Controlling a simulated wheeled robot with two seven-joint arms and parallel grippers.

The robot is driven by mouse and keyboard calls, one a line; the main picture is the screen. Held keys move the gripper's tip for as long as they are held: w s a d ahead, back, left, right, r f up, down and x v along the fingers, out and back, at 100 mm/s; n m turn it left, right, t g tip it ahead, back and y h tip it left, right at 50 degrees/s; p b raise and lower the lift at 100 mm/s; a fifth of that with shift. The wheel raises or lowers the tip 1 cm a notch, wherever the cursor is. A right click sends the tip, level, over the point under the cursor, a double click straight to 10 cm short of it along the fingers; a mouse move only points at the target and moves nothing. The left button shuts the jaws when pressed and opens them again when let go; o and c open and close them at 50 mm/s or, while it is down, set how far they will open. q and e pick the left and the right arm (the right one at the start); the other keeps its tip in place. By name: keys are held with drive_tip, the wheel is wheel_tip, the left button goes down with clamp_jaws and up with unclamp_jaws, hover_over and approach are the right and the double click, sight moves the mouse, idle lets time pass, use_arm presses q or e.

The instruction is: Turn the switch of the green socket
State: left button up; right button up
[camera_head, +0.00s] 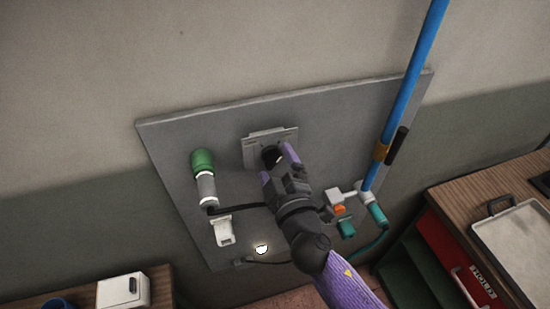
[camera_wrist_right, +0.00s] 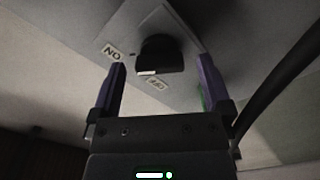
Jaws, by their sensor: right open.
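A dark rotary switch knob (camera_head: 271,154) sits on a light grey plate (camera_head: 253,141) on the grey wall panel. In the right wrist view the knob (camera_wrist_right: 160,50) shows between the fingers, with an ON label (camera_wrist_right: 112,51) and a second label (camera_wrist_right: 156,83) beside it. My right gripper (camera_head: 277,163) is open, its purple fingers either side of the knob. I cannot tell whether they touch it. A green-capped cylindrical socket (camera_head: 203,163) is on the panel to the left. My gripper and arm hide part of the plate and panel. My left gripper is out of view.
A blue pole (camera_head: 408,90) crosses the panel's right side. Teal connectors (camera_head: 377,214) and an orange part (camera_head: 339,210) sit there. A white switch (camera_head: 223,230) and a lit lamp (camera_head: 261,249) are lower left. A wooden cabinet (camera_head: 465,205) bears a tray (camera_head: 515,238) at right.

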drive_tip(key=shift+w+a, duration=0.1)
drive_tip(key=shift+w, duration=0.25)
drive_tip(key=c, duration=1.2)
drive_tip(key=shift+c, duration=0.2)
drive_tip(key=n, duration=0.6)
drive_tip(key=shift+n+p, duration=0.4)
drive_tip(key=n, duration=0.3)
drive_tip(key=shift+p, duration=0.3)
drive_tip(key=shift+n+p, duration=0.3)
drive_tip(key=shift+n, duration=1.7)
